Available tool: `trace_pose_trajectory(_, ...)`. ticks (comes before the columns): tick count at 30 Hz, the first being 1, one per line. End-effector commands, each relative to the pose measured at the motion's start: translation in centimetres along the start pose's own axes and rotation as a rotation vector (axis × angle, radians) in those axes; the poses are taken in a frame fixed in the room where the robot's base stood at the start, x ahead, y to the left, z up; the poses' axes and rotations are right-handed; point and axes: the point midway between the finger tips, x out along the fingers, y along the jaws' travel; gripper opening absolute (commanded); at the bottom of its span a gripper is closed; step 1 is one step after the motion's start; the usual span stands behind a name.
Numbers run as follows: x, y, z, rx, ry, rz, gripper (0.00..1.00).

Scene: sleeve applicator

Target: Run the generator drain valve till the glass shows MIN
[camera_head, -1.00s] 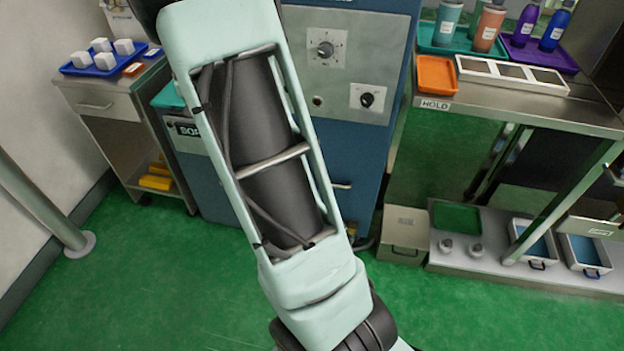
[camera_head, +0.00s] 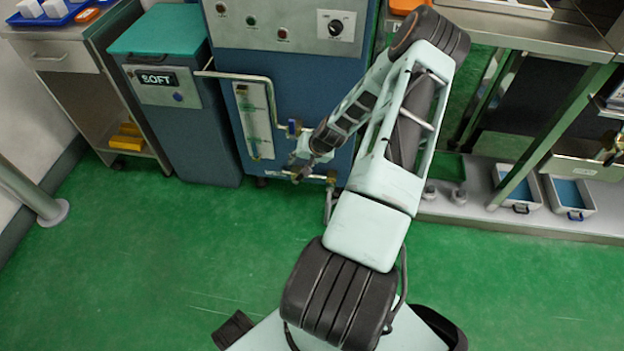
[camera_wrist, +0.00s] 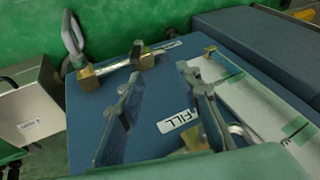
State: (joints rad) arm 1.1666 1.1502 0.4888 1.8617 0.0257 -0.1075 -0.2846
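The generator (camera_head: 290,80) is a blue cabinet with a sight glass (camera_head: 253,120) on a pale panel low on its front; the liquid level is too small to read. The panel also shows in the wrist view (camera_wrist: 262,105). A brass drain valve (camera_head: 322,179) sits on a low pipe near the floor; its brass fitting (camera_wrist: 146,60) shows beyond my fingers in the wrist view. A blue-handled valve (camera_head: 293,129) is higher up. A FILL label (camera_wrist: 178,121) lies below my fingertips in the wrist view. My gripper (camera_wrist: 158,78) is open and empty, apart from the drain fitting.
A bent pipe (camera_head: 235,76) joins toward the glass. A steel bench (camera_head: 530,35) with low trays (camera_head: 517,190) is on the right. The green floor in front is clear.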

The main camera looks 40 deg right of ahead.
Motion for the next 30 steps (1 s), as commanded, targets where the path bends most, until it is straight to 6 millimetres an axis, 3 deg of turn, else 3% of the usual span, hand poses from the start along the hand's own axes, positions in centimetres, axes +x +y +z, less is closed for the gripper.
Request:
trace_pose_trajectory(4,2.4,2.6,1.2,0.101,0.042,-0.037,0.32)
trace_pose_trajectory(9,3.8,4.8,1.7,0.180,0.071,-0.035,0.32)
trace_pose_trajectory(14,5.2,5.0,1.6,0.189,0.075,-0.034,0.32)
trace_pose_trajectory(24,11.6,4.9,1.3,0.187,0.073,-0.034,0.32)
trace_pose_trajectory(30,13.9,4.8,1.0,0.188,0.073,-0.033,0.32)
